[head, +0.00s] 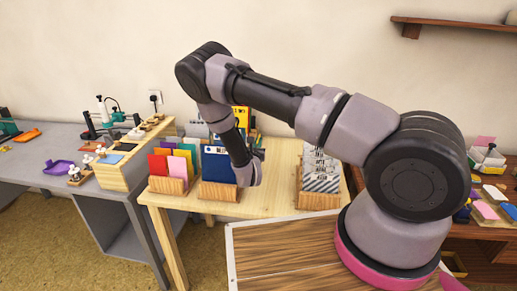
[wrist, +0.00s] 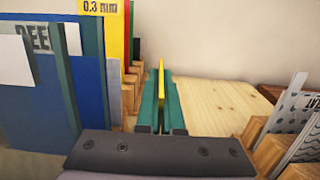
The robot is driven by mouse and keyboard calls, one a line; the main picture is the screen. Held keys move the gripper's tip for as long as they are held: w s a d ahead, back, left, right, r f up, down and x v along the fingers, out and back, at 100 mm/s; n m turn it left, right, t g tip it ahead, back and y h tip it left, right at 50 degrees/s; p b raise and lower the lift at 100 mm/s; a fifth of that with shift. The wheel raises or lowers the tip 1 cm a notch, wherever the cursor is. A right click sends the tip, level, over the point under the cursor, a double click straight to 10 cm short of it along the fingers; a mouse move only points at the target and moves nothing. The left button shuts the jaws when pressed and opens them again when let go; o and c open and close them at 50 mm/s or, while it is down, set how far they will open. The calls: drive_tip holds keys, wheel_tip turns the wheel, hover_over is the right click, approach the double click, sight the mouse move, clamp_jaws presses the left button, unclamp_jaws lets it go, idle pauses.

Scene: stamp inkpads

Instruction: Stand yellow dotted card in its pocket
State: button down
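In the wrist view my gripper (wrist: 162,98) points ahead, its two green fingers close on a thin yellow card (wrist: 161,77) seen edge-on. The card stands upright between them, and its dots cannot be seen from this angle. In the head view the arm hides the gripper's fingers and the held card. A wooden rack (head: 319,200) with grey and white patterned cards (head: 320,170) stands right of the gripper; its stepped wooden slots (wrist: 254,130) show at the right of the wrist view. I cannot tell which pocket is the yellow card's.
Left of the gripper, a rack (head: 219,192) holds blue cards (head: 217,165), and another (head: 167,185) holds red, yellow and green cards. Tall blue and green cards (wrist: 88,70) stand close on the left in the wrist view. Bare tabletop (wrist: 215,98) lies between the racks.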

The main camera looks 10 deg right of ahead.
drive_tip(key=shift+f, duration=1.4)
drive_tip(key=shift+f, duration=0.1)
drive_tip(key=c, duration=1.1)
unclamp_jaws()
drive_tip(key=shift+o, duration=0.2)
drive_tip(key=v, duration=1.2)
drive_tip(key=shift+r, duration=0.3)
